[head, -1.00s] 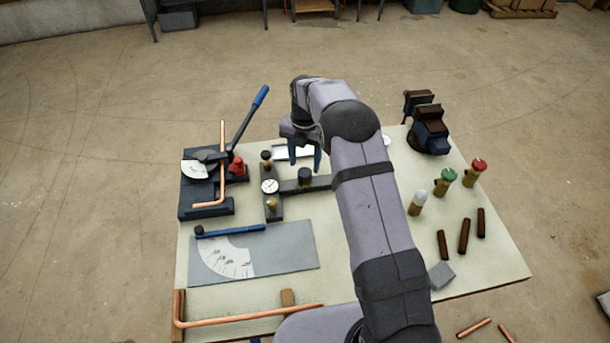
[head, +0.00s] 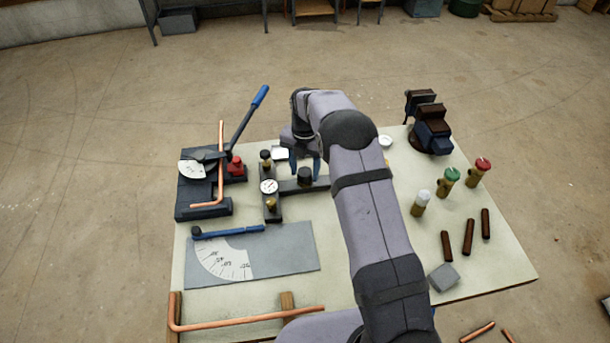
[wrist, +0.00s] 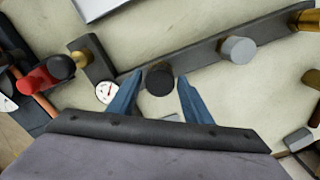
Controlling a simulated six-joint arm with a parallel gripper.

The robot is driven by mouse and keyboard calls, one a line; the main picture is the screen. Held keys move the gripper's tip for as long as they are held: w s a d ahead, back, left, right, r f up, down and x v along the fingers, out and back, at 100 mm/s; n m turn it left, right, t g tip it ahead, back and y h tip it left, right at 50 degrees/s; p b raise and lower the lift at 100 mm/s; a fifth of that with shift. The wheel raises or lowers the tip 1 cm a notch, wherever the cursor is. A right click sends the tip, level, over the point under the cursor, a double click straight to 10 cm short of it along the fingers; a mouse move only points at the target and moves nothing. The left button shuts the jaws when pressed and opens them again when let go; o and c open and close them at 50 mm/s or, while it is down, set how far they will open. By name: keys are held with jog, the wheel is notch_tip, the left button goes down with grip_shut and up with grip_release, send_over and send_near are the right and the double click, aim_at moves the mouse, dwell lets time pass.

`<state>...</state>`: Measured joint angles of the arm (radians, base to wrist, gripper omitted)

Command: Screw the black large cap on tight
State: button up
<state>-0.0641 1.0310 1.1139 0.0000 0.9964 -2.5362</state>
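The black large cap (head: 305,175) sits upright on a dark grey bar fitting with a round gauge (head: 268,187). In the wrist view the cap (wrist: 160,78) shows between the blue fingertips of my gripper (wrist: 160,80), with a narrow gap on each side. My gripper (head: 304,168) is open, just above or at the cap in the head view; I cannot tell its exact height. The cap's thread is hidden. A grey cap (wrist: 238,50) stands farther along the bar.
A pipe bender with a blue-handled lever (head: 243,115) stands at the left. Brass valves (head: 447,182), brown tubes (head: 468,236) and a vise (head: 432,130) are at the right. A grey angle plate (head: 285,250) lies in front.

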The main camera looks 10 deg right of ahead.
jog(key=c, duration=0.9)
jog(key=m, duration=0.4)
jog(key=shift+m, duration=0.3)
jog(key=m, duration=0.3)
jog(key=shift+m, duration=0.3)
jog(key=m, duration=0.3)
jog(key=shift+m, duration=0.3)
jog(key=m, duration=0.3)
jog(key=shift+m, duration=0.3)
jog(key=m, duration=0.3)
jog(key=shift+m, duration=0.4)
jog(key=m, duration=0.3)
jog(key=shift+m, duration=0.3)
jog(key=m, duration=0.3)
jog(key=shift+m, duration=0.3)
jog(key=m, duration=0.4)
jog(key=shift+m, duration=0.3)
